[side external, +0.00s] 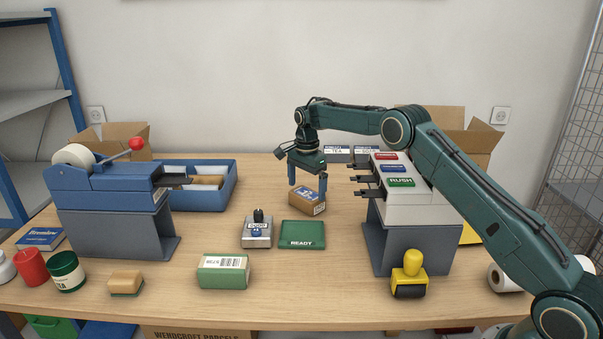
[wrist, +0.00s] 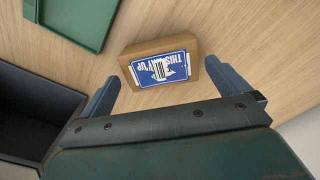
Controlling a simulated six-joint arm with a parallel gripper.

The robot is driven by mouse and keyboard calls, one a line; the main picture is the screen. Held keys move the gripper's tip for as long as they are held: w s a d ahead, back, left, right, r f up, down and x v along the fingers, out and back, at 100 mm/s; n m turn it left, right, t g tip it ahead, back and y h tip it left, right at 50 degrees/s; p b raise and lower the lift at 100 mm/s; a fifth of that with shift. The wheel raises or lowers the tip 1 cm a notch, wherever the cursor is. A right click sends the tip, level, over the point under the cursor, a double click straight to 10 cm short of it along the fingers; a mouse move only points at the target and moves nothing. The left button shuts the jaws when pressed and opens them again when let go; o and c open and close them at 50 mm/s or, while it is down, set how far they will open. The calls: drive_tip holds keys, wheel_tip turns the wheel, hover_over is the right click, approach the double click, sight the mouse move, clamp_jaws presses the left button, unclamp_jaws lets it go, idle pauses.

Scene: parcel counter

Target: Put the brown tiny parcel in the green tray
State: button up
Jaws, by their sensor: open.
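The brown tiny parcel (side external: 306,203) stands on the table behind the green tray, with a blue label. In the wrist view the parcel (wrist: 188,56) shows its blue "THIS WAY UP" label and lies just beyond the fingertips. My gripper (side external: 307,186) is open above the parcel, with its fingers pointing down. In the wrist view the gripper (wrist: 172,85) has its fingers spread to either side of the parcel; I cannot tell whether they touch it. The green tray (side external: 302,235), marked READY, lies flat and looks empty; its corner (wrist: 75,20) shows in the wrist view.
A small grey device with a knob (side external: 257,230) stands left of the tray. The table before the tray is clear.

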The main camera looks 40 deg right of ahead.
sight(307, 193)
drive_tip(key=shift+d+f, duration=0.15)
drive_tip(key=shift+f, duration=1.9)
drive_tip(key=c, duration=0.9)
drive_tip(key=shift+r, duration=0.1)
drive_tip(key=shift+r, duration=5)
